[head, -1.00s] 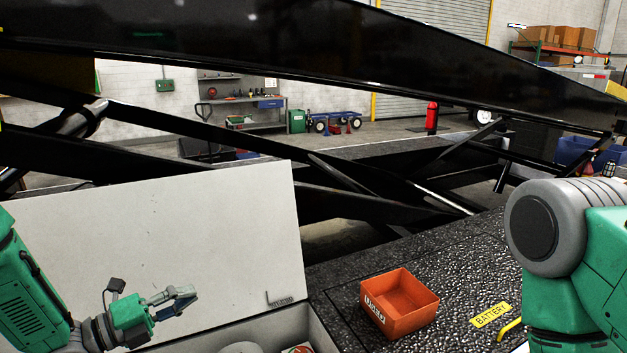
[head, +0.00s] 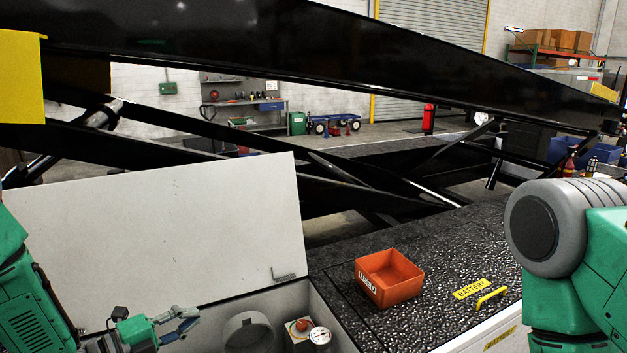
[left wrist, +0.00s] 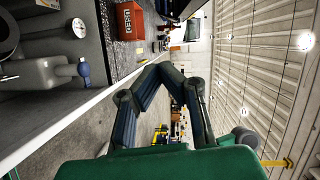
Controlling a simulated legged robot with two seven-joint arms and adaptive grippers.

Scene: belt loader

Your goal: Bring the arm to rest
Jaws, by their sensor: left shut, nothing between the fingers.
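My left gripper (head: 188,319) is low in the head view, at the end of my green left arm. It is in front of the raised white lid (head: 160,225) of an open compartment. Its fingers are shut with nothing between them. In the left wrist view the dark fingers (left wrist: 163,72) come together in the middle, clear of the machine's white edge. My right arm's green and grey links stand at the right of the head view; its gripper is out of the picture.
An orange bin (head: 390,279) sits on the black textured deck, left of a yellow handle (head: 492,297). The open compartment holds a grey cylinder and a gauge (head: 320,337). A long black beam (head: 330,50) crosses above.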

